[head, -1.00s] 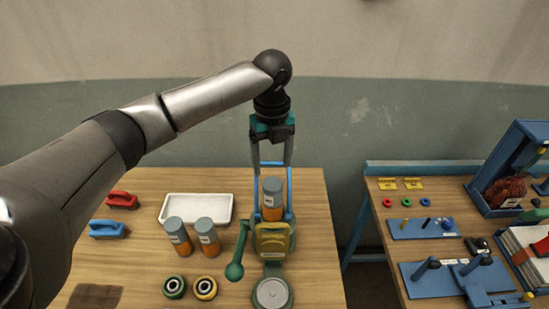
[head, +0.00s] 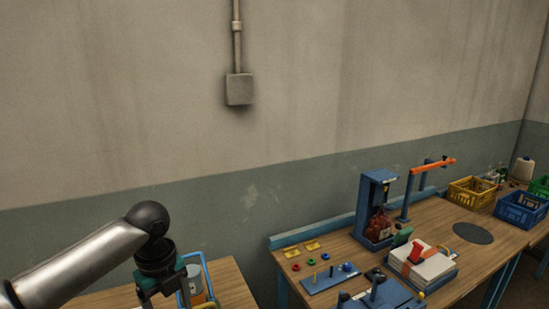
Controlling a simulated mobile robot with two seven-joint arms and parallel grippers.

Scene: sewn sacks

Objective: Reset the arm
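My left arm (head: 85,262) comes in from the lower left, with a silver link and a black wrist joint. My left gripper (head: 165,299) points down at the bottom edge of the head view. Its two fingers stand apart with nothing seen between them, and their tips are cut off or nearly so by the frame edge. Just right of it, a blue frame (head: 205,268) stands around a grey-topped canister (head: 194,279). I cannot tell whether the gripper touches the frame. My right gripper is not in view.
A wooden table (head: 236,287) lies under the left gripper. A second table (head: 466,262) on the right bears a blue stand with a dark red sack (head: 377,226), a strapped white stack (head: 424,268), a yellow crate (head: 472,191) and a blue crate (head: 521,209). A gap separates the tables.

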